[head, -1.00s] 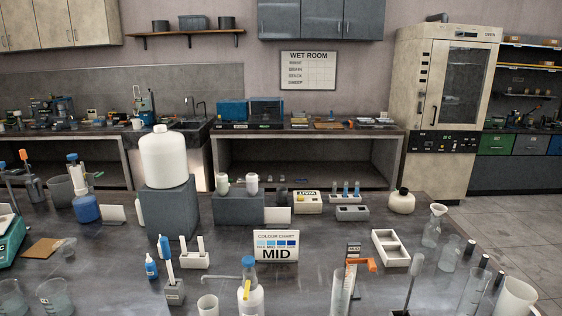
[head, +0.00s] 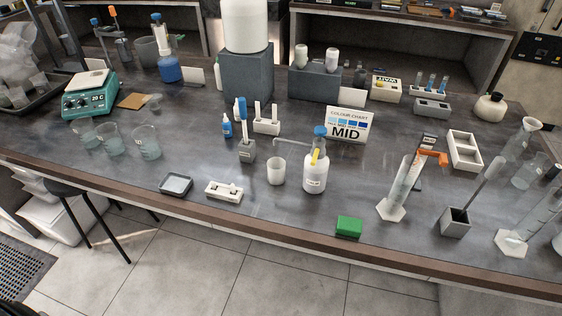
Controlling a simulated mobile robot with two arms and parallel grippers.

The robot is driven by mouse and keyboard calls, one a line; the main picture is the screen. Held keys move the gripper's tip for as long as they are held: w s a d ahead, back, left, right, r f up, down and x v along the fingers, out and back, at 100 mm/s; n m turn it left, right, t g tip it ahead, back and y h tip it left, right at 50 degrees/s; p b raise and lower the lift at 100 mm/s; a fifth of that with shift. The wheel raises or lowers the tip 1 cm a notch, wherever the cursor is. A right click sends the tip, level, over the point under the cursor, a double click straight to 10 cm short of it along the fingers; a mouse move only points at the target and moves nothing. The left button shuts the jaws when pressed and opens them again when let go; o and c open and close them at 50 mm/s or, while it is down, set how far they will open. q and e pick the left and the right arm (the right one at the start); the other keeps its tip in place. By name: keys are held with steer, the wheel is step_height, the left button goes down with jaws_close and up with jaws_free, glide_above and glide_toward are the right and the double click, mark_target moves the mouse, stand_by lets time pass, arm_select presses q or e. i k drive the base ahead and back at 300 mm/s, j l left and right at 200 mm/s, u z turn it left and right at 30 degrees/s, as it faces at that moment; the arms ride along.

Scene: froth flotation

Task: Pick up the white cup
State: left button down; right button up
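A small white cup (head: 276,171) stands upright on the dark bench near its front edge, in the middle of the head view. It is just left of a white wash bottle (head: 315,172) with a blue cap and a bent spout. The cup looks open at the top; its contents are not clear. Neither of my grippers shows in the view.
A small white tray (head: 224,191) and a dark square dish (head: 176,185) lie left of the cup. A grey holder (head: 247,151) stands behind it. A green block (head: 349,226) lies at the front edge. Glass cylinders and a grey pot (head: 456,222) crowd the right.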

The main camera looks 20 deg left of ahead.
mark_target(276, 166)
steer(key=u, duration=1.65)
steer(key=k+j, duration=0.35)
steer(key=k, duration=0.1)
